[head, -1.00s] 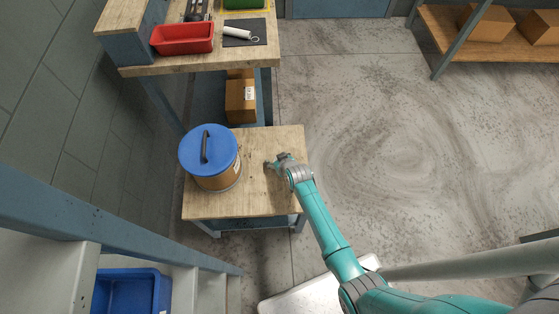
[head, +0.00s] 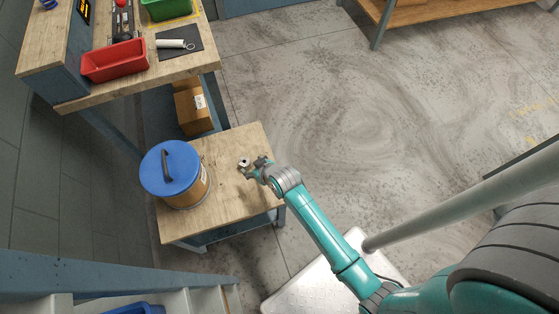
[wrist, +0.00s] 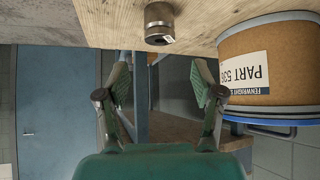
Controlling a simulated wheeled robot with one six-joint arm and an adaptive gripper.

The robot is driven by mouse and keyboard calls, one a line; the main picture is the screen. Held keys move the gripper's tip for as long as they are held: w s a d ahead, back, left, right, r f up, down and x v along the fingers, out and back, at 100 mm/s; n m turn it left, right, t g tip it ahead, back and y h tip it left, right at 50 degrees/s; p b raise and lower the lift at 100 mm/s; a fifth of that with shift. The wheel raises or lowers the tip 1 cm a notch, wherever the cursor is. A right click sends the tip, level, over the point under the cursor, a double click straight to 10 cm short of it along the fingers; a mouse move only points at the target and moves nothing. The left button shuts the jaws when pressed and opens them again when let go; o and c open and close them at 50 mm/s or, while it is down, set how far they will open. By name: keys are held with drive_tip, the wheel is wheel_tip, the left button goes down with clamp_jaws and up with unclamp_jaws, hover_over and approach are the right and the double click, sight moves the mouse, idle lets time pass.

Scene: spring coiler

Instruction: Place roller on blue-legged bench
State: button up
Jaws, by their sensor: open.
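The roller (head: 243,163), a small grey metal cylinder, stands on the wooden top of the blue-legged bench (head: 228,205), near the middle. In the wrist view the picture is upside down, and the roller (wrist: 159,24) rests on the bench top (wrist: 205,20) beyond my fingers. My gripper (head: 254,167) is low over the bench, just right of the roller. In the wrist view my gripper (wrist: 160,80) has its two green fingers spread with nothing between them. The roller looks apart from the fingers.
A brown drum with a blue lid (head: 170,172) stands on the bench's left side; its label shows in the wrist view (wrist: 246,73). A taller workbench (head: 135,85) behind holds a red bin (head: 113,60). Open floor (head: 340,140) lies to the right.

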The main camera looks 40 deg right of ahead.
drive_tip(key=s+r+t, duration=0.1)
drive_tip(key=s+r, duration=0.4)
drive_tip(key=s, duration=0.5)
drive_tip(key=s+r+t, duration=0.1)
drive_tip(key=s+r, duration=0.4)
drive_tip(key=s, duration=0.5)
drive_tip(key=s+r+t, duration=0.2)
drive_tip(key=s+r, duration=0.3)
drive_tip(key=s, duration=0.5)
drive_tip(key=shift+r+m+h, duration=0.3)
drive_tip(key=shift+m+h, duration=0.1)
drive_tip(key=shift+o, duration=0.6)
drive_tip(key=s+r+t, duration=0.1)
drive_tip(key=s+r, duration=0.5)
drive_tip(key=r, duration=0.5)
drive_tip(key=shift+a+r+t, duration=0.2)
drive_tip(key=shift+r+t, duration=0.05)
drive_tip(key=shift+t, duration=0.15)
